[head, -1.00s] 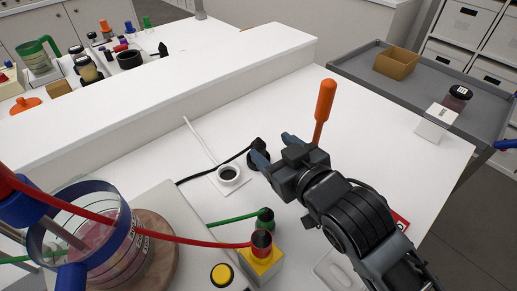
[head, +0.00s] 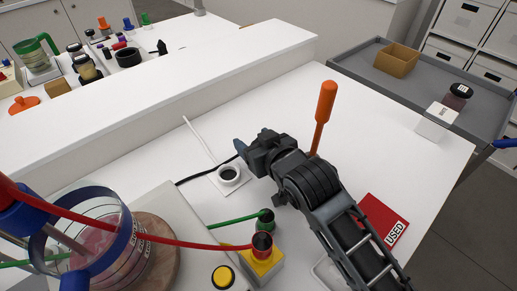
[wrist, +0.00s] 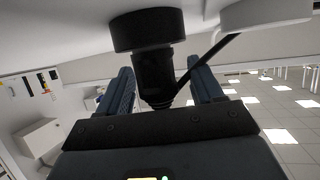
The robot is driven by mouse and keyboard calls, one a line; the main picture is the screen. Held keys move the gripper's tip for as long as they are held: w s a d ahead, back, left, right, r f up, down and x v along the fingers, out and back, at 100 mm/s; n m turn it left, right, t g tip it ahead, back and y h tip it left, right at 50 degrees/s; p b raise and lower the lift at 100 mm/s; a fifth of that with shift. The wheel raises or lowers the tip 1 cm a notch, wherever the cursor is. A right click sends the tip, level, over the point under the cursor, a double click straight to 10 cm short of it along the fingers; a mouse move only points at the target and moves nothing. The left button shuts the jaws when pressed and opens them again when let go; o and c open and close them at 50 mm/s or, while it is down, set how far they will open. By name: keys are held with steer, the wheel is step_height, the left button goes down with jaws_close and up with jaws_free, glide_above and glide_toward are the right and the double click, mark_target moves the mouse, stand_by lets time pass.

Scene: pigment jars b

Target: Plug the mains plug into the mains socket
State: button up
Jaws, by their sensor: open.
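The mains plug, a black round body with a wider collar, shows in the wrist view (wrist: 157,60) between my gripper's two blue-grey fingers. In the head view my gripper hides it. Its black cable (head: 208,168) runs left over the white bench. My gripper (head: 242,150) is open, low over the bench, with a finger on each side of the plug; a gap shows beside the right finger (wrist: 203,80). The mains socket, a white ring with a dark middle on a square plate (head: 229,174), is just left of and nearer than my gripper. A white rounded edge shows in the wrist view (wrist: 265,14), probably the socket.
An orange-handled tool (head: 323,110) stands upright behind my arm. A yellow block with a red plug (head: 262,246) and a green plug (head: 266,216) are in front of the socket. A red USED card (head: 381,222) lies right. A raised white ledge (head: 150,100) runs behind.

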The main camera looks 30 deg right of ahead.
steer(key=c, duration=1.1)
steer(key=shift+o, duration=0.2)
steer(key=shift+r, duration=0.15)
